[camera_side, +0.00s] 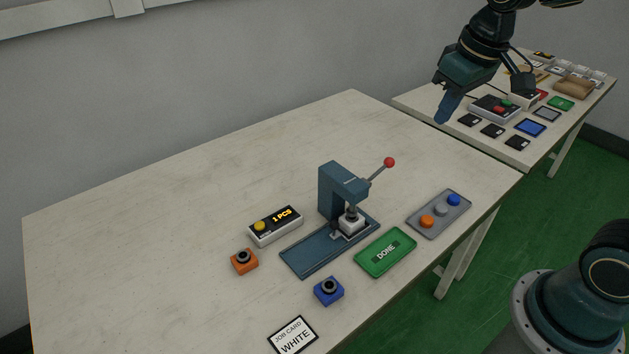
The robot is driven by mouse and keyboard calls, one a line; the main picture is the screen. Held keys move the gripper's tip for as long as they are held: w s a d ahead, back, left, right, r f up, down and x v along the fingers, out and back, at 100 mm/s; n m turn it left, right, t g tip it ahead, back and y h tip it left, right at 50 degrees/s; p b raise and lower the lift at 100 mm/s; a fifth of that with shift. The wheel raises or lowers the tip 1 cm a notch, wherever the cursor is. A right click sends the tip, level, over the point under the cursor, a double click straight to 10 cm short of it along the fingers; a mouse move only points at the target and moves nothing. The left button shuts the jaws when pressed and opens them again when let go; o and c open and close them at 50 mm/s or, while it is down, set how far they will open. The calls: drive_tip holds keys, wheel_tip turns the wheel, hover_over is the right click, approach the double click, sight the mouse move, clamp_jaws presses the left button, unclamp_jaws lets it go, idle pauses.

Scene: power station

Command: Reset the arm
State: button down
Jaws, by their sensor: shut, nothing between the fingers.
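My gripper (441,113) is in the upper right of the side view, pointing down. Its fingers are together with nothing between them. It hangs in the air over the gap between the big table and the far table, apart from every object. My wrist hides part of the far table behind it. My arm's links run up out of the picture at the top right.
On the big table (150,220) stand a blue press (333,190) with a red-knobbed lever, a counter reading 1 PCS (275,226), orange (244,262) and blue (328,291) blocks, a green DONE pad (386,252), a grey tray (427,226) and a WHITE job card (293,337). The table's left is clear.

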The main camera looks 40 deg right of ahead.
drive_tip(key=s+a+r+t, duration=0.1)
drive_tip(key=s+a+t, duration=0.1)
drive_tip(key=s, duration=1.2)
drive_tip(key=shift+a+r+t, duration=0.2)
drive_tip(key=shift+a+t, duration=0.05)
drive_tip(key=shift+t, duration=0.05)
drive_tip(key=shift+w, duration=0.1)
idle(0.5)
